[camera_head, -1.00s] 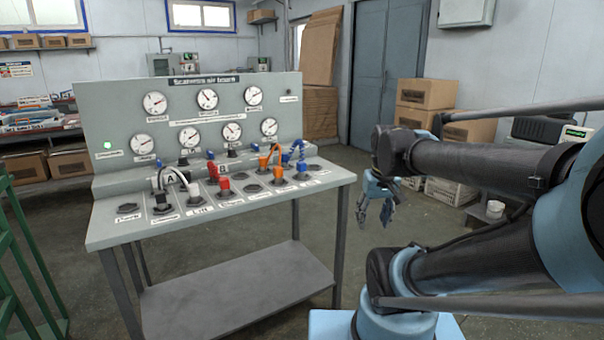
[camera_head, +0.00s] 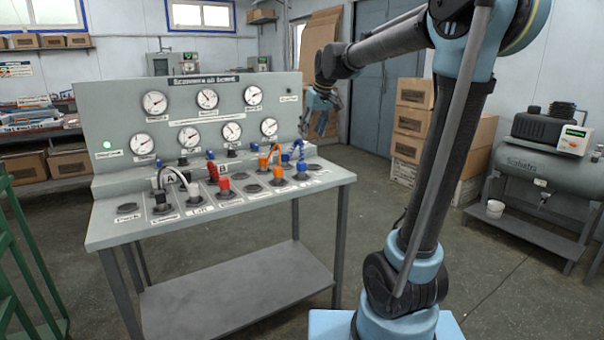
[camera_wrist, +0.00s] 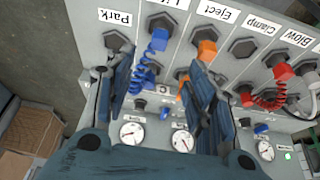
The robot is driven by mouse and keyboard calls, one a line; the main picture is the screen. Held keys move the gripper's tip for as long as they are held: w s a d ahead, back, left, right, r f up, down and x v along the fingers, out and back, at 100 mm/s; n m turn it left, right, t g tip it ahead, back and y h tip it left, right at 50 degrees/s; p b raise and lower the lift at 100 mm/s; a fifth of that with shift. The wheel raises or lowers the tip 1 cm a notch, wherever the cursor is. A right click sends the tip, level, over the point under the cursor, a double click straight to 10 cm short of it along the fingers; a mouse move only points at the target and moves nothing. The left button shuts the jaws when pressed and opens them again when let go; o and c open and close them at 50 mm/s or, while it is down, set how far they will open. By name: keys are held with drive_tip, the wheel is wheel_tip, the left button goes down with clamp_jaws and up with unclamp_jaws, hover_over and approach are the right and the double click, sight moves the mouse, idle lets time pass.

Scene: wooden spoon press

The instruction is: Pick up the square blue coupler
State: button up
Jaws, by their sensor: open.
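The blue coupler (camera_head: 301,175) sits at the front of the panel bench's right end, with a coiled blue hose (camera_head: 298,152) rising behind it. In the wrist view the blue coupler (camera_wrist: 160,40) is on a dark hex socket, beside the "Park" and "Eject" labels. The hose runs from it to a second blue fitting (camera_wrist: 144,78) nearer the gauges. My gripper (camera_head: 315,132) hangs above and behind the bench's right end, apart from the coupler. In the wrist view my gripper (camera_wrist: 160,65) is open and empty, its fingers either side of the blue hose in the picture.
An orange coupler (camera_wrist: 207,50) with its hose stands right beside the blue one; my right finger partly covers that hose. Red couplers (camera_wrist: 283,72) are farther along. An empty socket (camera_wrist: 116,40) is at "Park". The gauge panel (camera_head: 190,110) rises behind. Floor is free right of the bench.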

approach(302, 162)
drive_tip(key=x, duration=0.5)
drive_tip(key=shift+s+a+f, duration=0.1)
drive_tip(key=shift+s+f, duration=0.05)
drive_tip(key=shift+s, duration=0.2)
drive_tip(key=shift+w+x, duration=0.1)
drive_tip(key=shift+x, duration=1.25)
drive_tip(key=shift+w+x, duration=0.15)
drive_tip(key=shift+x, duration=1.25)
drive_tip(key=shift+s, duration=0.1)
drive_tip(key=c, duration=1.2)
